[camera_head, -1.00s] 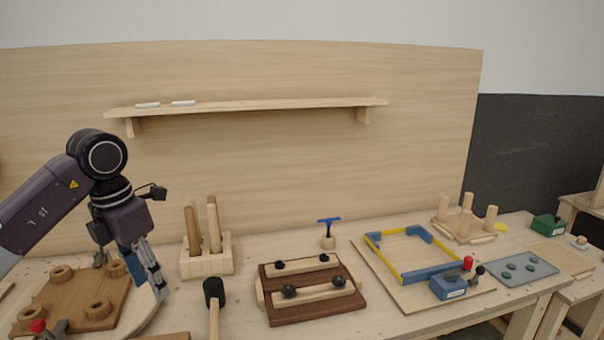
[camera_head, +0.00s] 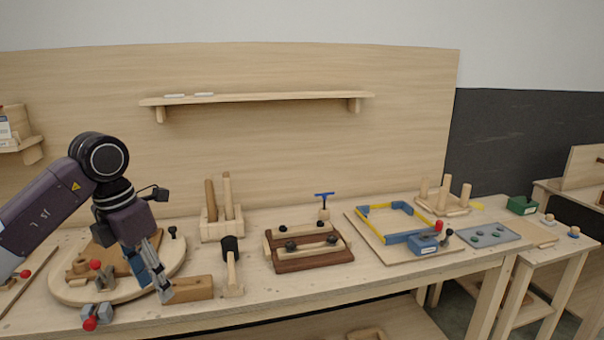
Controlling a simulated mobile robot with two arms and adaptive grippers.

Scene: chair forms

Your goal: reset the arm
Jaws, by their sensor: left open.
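My left arm comes in from the left, and its open left gripper (camera_head: 162,290) points down in front of the round wooden turntable (camera_head: 70,293) at the left of the bench. The fingers hang beside a wooden block (camera_head: 192,288), and I cannot tell whether they touch it. I see nothing held between them. The arm hides part of the brown wooden piece on the turntable. My right gripper is not in view.
A black-headed mallet (camera_head: 230,262), a dark clamp board (camera_head: 315,262), a peg holder (camera_head: 222,229) and a yellow-blue frame (camera_head: 395,222) stand along the bench (camera_head: 290,292). A shelf (camera_head: 260,99) is on the back panel. Bare bench lies in front of the clamp board.

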